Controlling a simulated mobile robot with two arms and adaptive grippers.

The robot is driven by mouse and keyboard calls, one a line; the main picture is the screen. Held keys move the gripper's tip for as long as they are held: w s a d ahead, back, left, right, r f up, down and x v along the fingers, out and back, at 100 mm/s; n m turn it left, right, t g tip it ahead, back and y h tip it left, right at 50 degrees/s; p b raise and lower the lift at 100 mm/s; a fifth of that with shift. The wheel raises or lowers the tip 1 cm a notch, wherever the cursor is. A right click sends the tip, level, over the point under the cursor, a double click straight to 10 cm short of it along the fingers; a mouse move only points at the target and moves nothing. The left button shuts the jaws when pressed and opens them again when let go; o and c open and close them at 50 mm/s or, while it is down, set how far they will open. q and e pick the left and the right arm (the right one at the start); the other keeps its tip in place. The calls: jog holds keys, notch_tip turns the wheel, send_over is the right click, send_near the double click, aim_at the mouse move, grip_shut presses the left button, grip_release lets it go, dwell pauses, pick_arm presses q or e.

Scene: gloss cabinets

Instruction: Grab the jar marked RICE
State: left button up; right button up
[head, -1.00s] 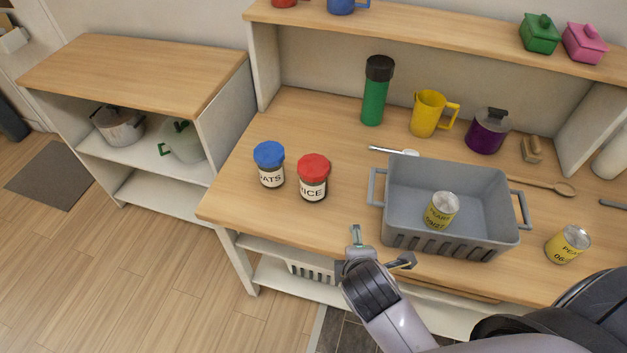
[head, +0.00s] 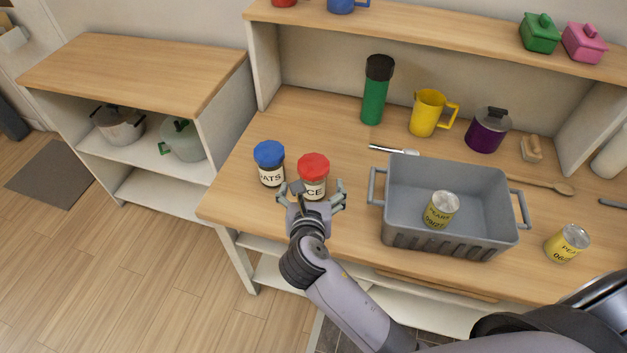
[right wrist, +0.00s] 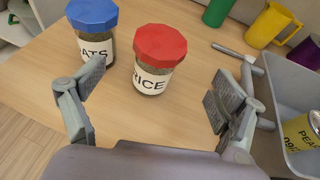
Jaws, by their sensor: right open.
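The RICE jar (head: 313,168) has a red lid and a white label and stands upright on the wooden counter. In the head view its label is partly hidden by my gripper. My right gripper (head: 312,190) is open just in front of it. In the right wrist view the RICE jar (right wrist: 157,62) stands ahead, between and beyond the open fingers (right wrist: 155,98), and nothing is held. The blue-lidded OATS jar (head: 269,163) stands close on its left; in the right wrist view the OATS jar (right wrist: 95,28) is by the left finger. My left gripper is not in view.
A grey crate (head: 400,236) holding a yellow can (head: 441,208) stands right of the jars. Another yellow can (head: 567,243) is at the far right. A green flask (head: 377,92), yellow mug (head: 428,112) and purple pot (head: 488,130) stand behind. The counter's left front is clear.

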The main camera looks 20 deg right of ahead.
aim_at(313, 171)
jog(key=x, duration=1)
jog(key=shift+w+d+f, duration=0.15)
jog(key=shift+w+f, duration=0.05)
jog(key=shift+w, duration=0.15)
jog(key=shift+c, duration=0.2)
jog(key=shift+r, duration=0.1)
jog(key=c, duration=2)
